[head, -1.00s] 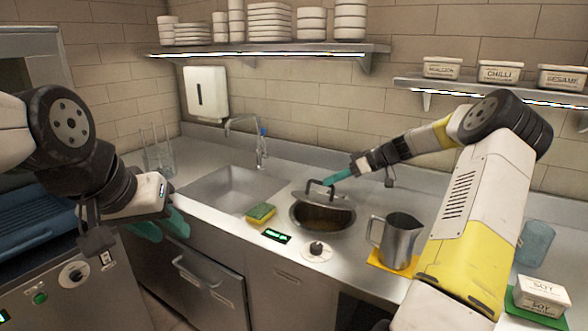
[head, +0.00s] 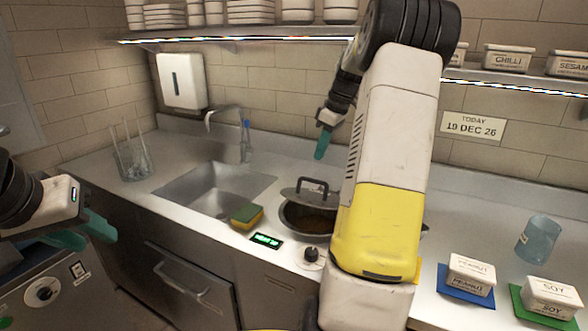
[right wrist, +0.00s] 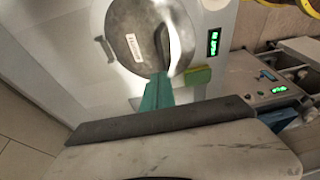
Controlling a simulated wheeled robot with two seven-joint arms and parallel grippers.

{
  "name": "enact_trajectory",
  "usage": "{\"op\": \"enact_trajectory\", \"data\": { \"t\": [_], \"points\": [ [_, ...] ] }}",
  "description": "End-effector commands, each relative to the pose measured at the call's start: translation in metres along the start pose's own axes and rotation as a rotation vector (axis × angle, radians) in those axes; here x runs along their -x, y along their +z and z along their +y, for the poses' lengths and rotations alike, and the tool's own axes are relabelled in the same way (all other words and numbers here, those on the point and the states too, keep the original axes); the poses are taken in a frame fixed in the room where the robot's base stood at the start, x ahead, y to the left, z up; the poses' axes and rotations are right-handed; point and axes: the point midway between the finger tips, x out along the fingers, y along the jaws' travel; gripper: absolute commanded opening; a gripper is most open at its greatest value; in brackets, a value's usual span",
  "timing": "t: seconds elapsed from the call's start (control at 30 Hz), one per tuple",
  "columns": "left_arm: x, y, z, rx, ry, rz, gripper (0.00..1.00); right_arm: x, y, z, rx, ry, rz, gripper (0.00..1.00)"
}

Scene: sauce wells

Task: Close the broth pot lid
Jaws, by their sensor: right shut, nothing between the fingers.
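The broth pot (head: 291,218) is sunk in the counter, its dark inside showing at the front. Its grey lid (head: 296,194), with a dark arched handle (head: 313,183), is tilted up over the back of the opening. My right arm hides the right side of both. My right gripper (head: 322,143) is shut and empty, above and behind the lid, apart from it in the head view. In the right wrist view, its teal fingers (right wrist: 157,95) point toward a round grey surface with a label, probably the lid (right wrist: 140,35). My left gripper (head: 92,236) is open and empty at the left.
A yellow-green sponge (head: 247,216), a green-lit display (head: 266,240) and a knob (head: 311,254) are near the pot. A sink (head: 205,190) lies left. Peanut (head: 471,272) and soy (head: 551,298) tubs stand right. A shelf (head: 240,35) runs above.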

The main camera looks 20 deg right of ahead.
Motion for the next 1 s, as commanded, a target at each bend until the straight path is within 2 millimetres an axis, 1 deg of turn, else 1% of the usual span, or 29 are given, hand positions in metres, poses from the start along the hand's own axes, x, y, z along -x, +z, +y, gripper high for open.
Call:
{"op": "enact_trajectory", "data": {
  "t": [0.03,0.1,0.2,0.3,0.5,0.83,0.93,1.0],
  "points": [
    [0.000,0.000,0.000,0.000,0.000,0.000,0.36,-0.012,0.000,-0.001,0.000,-0.004,-0.001,0.00],
    [0.000,0.000,0.000,0.000,0.000,0.000,0.36,-0.025,0.000,-0.001,0.000,-0.003,-0.001,0.00],
    [0.000,0.000,0.000,0.000,0.000,0.000,0.36,-0.040,0.005,-0.002,-0.001,-0.002,-0.001,0.00],
    [0.000,0.000,0.000,0.000,0.000,0.000,0.36,-0.051,0.009,-0.003,-0.001,-0.001,0.000,0.00],
    [0.000,0.000,0.000,0.000,0.000,0.000,0.36,-0.061,0.011,-0.004,0.000,0.001,0.001,0.00],
    [0.000,0.000,0.000,0.000,0.000,0.000,0.36,-0.062,0.012,-0.005,0.000,0.000,0.001,0.00],
    [0.000,0.000,0.000,0.000,0.000,0.000,0.36,-0.071,0.014,-0.009,0.000,-0.003,0.000,0.00],
    [0.000,0.000,0.000,0.000,0.000,0.000,0.36,-0.082,0.018,-0.015,0.000,-0.004,-0.001,0.00]
  ]
}}
